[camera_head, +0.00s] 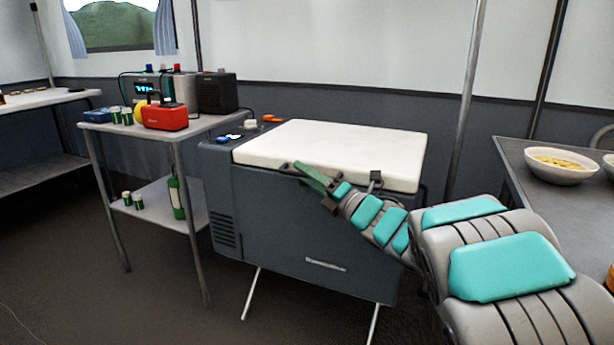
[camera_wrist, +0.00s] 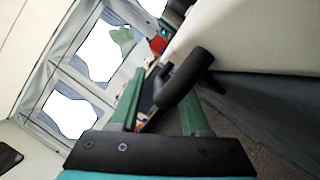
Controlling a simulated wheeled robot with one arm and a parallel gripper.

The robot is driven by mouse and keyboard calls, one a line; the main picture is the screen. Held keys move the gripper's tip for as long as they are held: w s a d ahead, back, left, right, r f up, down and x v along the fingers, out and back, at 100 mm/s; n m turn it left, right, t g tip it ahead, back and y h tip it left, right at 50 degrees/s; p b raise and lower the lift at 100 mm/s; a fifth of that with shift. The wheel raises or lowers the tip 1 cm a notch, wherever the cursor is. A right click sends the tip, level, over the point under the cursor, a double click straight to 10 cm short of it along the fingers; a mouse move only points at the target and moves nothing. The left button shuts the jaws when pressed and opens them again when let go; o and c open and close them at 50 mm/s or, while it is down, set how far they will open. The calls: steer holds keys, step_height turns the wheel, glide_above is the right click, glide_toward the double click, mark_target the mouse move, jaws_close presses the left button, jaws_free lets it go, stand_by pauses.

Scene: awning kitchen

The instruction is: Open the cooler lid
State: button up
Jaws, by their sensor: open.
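The cooler (camera_head: 300,230) is a dark grey box on thin metal legs. Its white lid (camera_head: 350,140) lies flat and closed on top. My gripper (camera_head: 308,176) is at the front edge of the lid, with a green finger showing. In the wrist view, my gripper (camera_wrist: 163,88) is open, its two green fingers apart. A black bar-like handle (camera_wrist: 185,77) extends from the lid's front edge across the space between the fingers. I cannot tell whether the fingers touch it. My arm hides part of the cooler's front right.
A metal side table (camera_head: 190,127) with a red box (camera_head: 165,116), cans and a black speaker (camera_head: 217,92) stands left of the cooler. A counter (camera_head: 520,165) with a bowl of yellow food (camera_head: 558,165) is at right. The floor at front left is clear.

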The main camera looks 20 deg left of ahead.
steer(key=shift+c, duration=0.2)
jaws_close()
stand_by(1.1)
